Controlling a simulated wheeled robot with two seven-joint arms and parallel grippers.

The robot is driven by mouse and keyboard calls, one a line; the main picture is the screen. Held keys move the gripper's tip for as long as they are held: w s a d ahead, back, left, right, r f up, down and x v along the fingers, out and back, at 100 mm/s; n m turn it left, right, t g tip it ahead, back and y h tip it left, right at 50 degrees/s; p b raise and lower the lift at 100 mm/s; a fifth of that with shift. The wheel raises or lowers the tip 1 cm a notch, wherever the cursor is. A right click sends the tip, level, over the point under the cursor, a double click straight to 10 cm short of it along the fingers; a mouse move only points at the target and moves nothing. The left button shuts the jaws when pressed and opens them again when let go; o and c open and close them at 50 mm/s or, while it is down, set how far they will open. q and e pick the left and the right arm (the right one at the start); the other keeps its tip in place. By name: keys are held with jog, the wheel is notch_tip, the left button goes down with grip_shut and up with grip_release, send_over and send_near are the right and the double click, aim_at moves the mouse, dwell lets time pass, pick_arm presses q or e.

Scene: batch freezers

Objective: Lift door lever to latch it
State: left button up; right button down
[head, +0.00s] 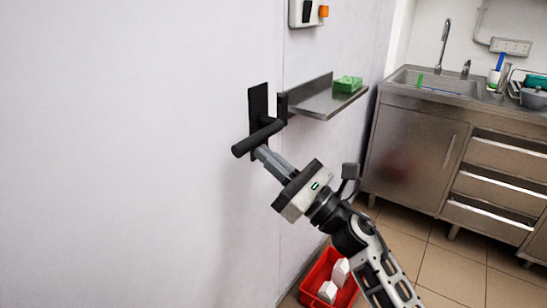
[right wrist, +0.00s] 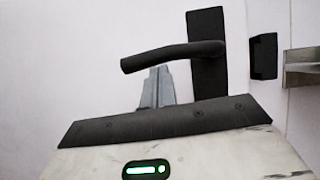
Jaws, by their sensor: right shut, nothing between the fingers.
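A black door lever (head: 258,138) sticks out to the left from a black upright backplate (head: 258,103) on the white door (head: 150,140). The lever also shows in the right wrist view (right wrist: 172,56), running left from its backplate (right wrist: 206,60) with its free end slightly lower. My right gripper (head: 262,153) is shut and empty. Its fingertips are just under the lever's bar; in the right wrist view the tips (right wrist: 158,72) end close below the bar. I cannot tell whether they touch it. My left gripper is not in view.
A black catch (right wrist: 263,56) sits right of the backplate. A steel wall shelf (head: 325,100) with a green item (head: 348,84) is close to its right. A red crate (head: 328,283) with white containers is on the floor below my right arm. A steel sink cabinet (head: 412,150) stands at right.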

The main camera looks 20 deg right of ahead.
jog(key=shift+r+m, duration=0.2)
jog(key=shift+m, duration=0.1)
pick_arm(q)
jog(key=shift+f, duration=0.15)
pick_arm(e)
jog(key=shift+f, duration=0.1)
pick_arm(q)
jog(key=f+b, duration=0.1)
jog(key=b, duration=0.2)
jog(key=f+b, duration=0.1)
jog(key=b, duration=0.3)
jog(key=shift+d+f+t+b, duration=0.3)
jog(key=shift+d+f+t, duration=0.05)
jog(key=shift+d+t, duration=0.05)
pick_arm(e)
jog(key=w+f+v, duration=0.1)
jog(key=f+v, duration=0.1)
jog(key=v, duration=1.1)
jog(key=shift+a+f, duration=0.25)
jog(key=shift+a, duration=0.05)
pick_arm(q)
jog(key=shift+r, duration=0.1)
pick_arm(e)
jog(key=shift+w, duration=0.1)
